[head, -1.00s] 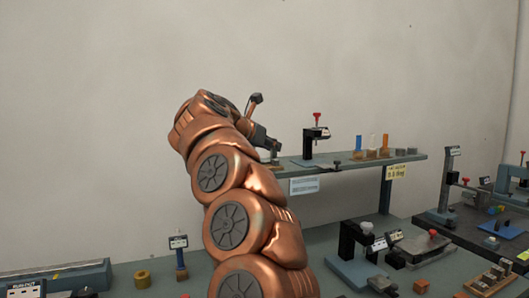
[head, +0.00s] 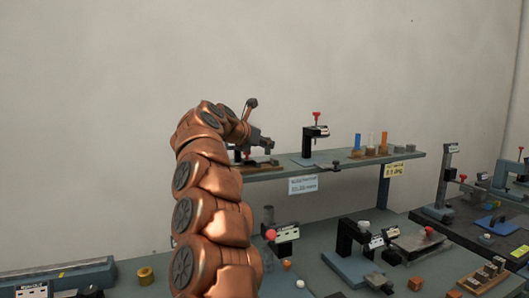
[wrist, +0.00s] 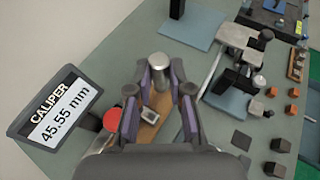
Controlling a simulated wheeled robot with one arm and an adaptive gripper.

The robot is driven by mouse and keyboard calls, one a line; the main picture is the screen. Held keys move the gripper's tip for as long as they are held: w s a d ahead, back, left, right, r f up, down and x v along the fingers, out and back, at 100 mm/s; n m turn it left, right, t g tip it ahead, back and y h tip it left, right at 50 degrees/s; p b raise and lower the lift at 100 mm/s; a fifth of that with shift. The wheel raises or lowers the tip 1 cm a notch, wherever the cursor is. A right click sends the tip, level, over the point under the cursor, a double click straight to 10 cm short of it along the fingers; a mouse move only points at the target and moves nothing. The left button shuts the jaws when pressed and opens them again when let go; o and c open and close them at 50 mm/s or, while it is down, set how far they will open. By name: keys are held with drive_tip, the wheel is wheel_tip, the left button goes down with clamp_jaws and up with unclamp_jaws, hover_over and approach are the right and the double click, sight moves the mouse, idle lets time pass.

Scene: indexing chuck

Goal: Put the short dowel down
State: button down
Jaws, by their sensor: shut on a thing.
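My gripper (wrist: 161,85) is shut on the short dowel (wrist: 159,63), a silver cylinder whose round end shows between the finger pads in the wrist view. In the head view my gripper (head: 263,143) is above the left part of the raised shelf (head: 345,163), and the dowel cannot be made out there. A brown wooden block (wrist: 151,130) with a small square metal piece shows between and below the fingers in the wrist view. A wooden rack (head: 262,167) lies on the shelf under the gripper in the head view.
A caliper display (wrist: 60,113) reading 45.55 mm stands left of the fingers, with a red knob (wrist: 113,121) close to the left finger. On the shelf, a black stand with a red knob (head: 316,117) and several small blocks (head: 371,152) are to the right.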

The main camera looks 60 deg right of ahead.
sight(265, 166)
drive_tip(key=shift+w+d, duration=0.1)
drive_tip(key=shift+d, duration=0.05)
drive_tip(key=shift+d+f, duration=0.1)
drive_tip(key=shift+f, duration=0.05)
drive_tip(key=shift+w+f, duration=0.1)
drive_tip(key=shift+f, duration=1.6)
drive_tip(key=shift+f+b, duration=0.2)
drive_tip(key=shift+b, duration=0.25)
drive_tip(key=c, duration=1.3)
unclamp_jaws()
drive_tip(key=shift+r, duration=0.1)
drive_tip(key=shift+c, duration=0.2)
drive_tip(key=shift+r, duration=0.1)
